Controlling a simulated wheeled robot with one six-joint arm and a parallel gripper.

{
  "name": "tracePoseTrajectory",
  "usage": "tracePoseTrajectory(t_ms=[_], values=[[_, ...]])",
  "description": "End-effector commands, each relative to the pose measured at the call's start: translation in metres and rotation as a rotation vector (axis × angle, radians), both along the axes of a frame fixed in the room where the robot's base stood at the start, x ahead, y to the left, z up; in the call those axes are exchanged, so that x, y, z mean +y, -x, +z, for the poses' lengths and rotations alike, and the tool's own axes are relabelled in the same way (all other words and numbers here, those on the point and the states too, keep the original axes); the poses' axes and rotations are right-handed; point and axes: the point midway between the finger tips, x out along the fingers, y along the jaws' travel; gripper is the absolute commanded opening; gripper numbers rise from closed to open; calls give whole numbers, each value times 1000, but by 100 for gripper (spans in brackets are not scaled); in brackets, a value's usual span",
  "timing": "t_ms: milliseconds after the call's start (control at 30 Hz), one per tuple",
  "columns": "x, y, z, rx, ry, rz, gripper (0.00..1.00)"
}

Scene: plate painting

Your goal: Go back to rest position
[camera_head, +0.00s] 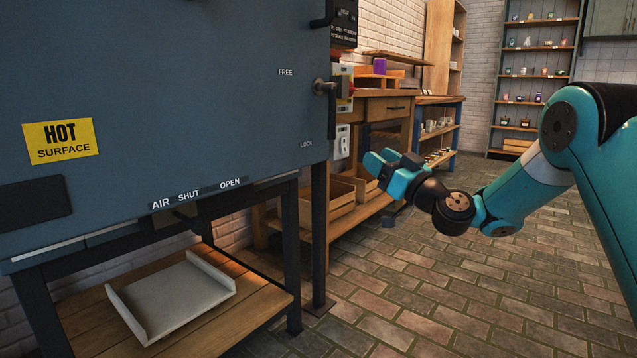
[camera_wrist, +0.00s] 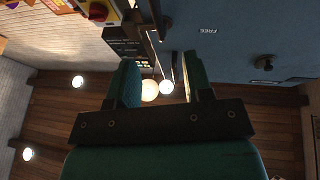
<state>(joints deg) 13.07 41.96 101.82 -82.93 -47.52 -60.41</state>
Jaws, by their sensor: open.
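My gripper (camera_head: 378,163) is at the end of my teal arm, in front of the kiln's right side in the head view. Its fingers point left towards the kiln's lower right corner, apart from it as far as I can tell. In the wrist view my gripper (camera_wrist: 160,85) shows two teal fingers with a gap between them. It is open and nothing is held. Ceiling lamps show through the gap.
The large blue-grey kiln (camera_head: 200,90) fills the left, with a handle (camera_head: 328,100) on its right edge. A grey tray (camera_head: 170,298) lies on the wooden shelf below. A workbench (camera_head: 385,107) and shelving (camera_head: 535,60) stand behind. The brick floor (camera_head: 450,300) is clear.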

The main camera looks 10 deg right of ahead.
Motion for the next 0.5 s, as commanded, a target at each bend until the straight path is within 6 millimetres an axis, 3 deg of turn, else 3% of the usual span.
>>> tracePoseTrajectory(t_ms=[167,267,300,400,500], values=[[71,44,35,133,129,212,46],[124,102,46,333,274,385,46],[139,130,45,436,337,439,46],[155,200,38,699,482,517,46],[149,263,28,945,597,522,46]])
